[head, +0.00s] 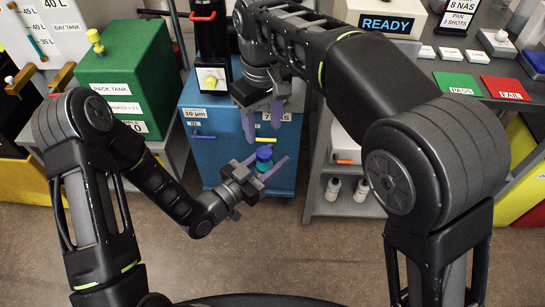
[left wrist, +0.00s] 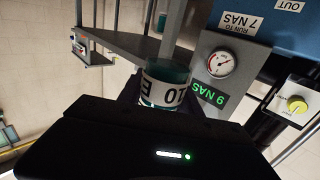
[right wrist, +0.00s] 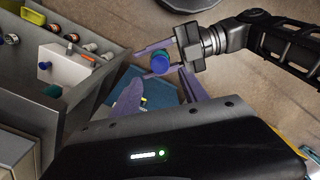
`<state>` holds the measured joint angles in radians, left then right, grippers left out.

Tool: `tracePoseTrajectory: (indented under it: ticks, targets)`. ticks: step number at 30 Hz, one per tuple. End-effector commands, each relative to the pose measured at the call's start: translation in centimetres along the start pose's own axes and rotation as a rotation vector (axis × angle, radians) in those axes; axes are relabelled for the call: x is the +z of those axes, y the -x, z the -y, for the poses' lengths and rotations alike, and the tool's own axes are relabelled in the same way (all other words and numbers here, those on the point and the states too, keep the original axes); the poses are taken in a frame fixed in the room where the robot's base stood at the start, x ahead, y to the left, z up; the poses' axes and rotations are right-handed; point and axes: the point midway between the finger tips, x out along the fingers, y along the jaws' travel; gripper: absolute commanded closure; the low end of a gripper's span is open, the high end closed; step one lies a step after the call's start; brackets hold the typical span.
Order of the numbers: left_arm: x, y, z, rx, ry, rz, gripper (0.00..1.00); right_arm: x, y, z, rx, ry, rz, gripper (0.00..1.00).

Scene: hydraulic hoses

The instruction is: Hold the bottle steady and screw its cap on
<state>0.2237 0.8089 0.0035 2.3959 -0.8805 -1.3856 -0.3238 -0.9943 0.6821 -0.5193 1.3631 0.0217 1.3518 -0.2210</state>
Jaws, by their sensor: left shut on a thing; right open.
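The bottle is small, with teal contents; in the head view its body (head: 265,165) shows between the fingers of my left gripper (head: 270,164). The left wrist view shows the bottle (left wrist: 165,84) close up with a white label with black print. The blue cap (head: 264,153) sits at the bottle's top; the right wrist view looks down on the cap (right wrist: 160,63). I cannot tell how tightly it sits. My left gripper is shut on the bottle. My right gripper (head: 262,116) is open and empty above the cap, fingers pointing down, apart from it.
A blue cabinet (head: 205,150) stands behind the grippers, with a gauge (left wrist: 219,64) and a "9 NAS" display (left wrist: 209,94) in the left wrist view. A green pack tank (head: 125,75) is at left. A grey shelf unit (head: 320,190) with white bottles is at right. The floor below is clear.

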Motion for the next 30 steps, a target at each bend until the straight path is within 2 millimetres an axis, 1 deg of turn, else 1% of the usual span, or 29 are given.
tracePoseTrajectory:
  ticks: [4, 13, 17, 23, 30]
  targets:
    - [0.0, 0.0, 0.0, 0.000, 0.000, 0.000, 1.00, 0.0, 0.0, 0.0, 0.000, 0.048, 0.001, 0.48]
    - [0.0, 0.0, 0.0, 0.000, 0.000, 0.000, 1.00, 0.0, -0.1, 0.0, 0.000, 0.048, 0.001, 0.48]
    - [0.0, 0.0, 0.0, 0.000, 0.000, 0.000, 1.00, 0.0, -0.7, 0.0, 0.000, 0.047, 0.003, 0.48]
    - [0.0, 0.0, 0.0, 0.000, 0.000, 0.000, 1.00, 0.1, -2.8, 0.0, 0.000, 0.047, 0.003, 0.48]
    - [0.0, 0.0, 0.0, 0.000, 0.000, 0.000, 1.00, 0.0, -6.3, 0.1, 0.000, 0.047, 0.003, 0.48]
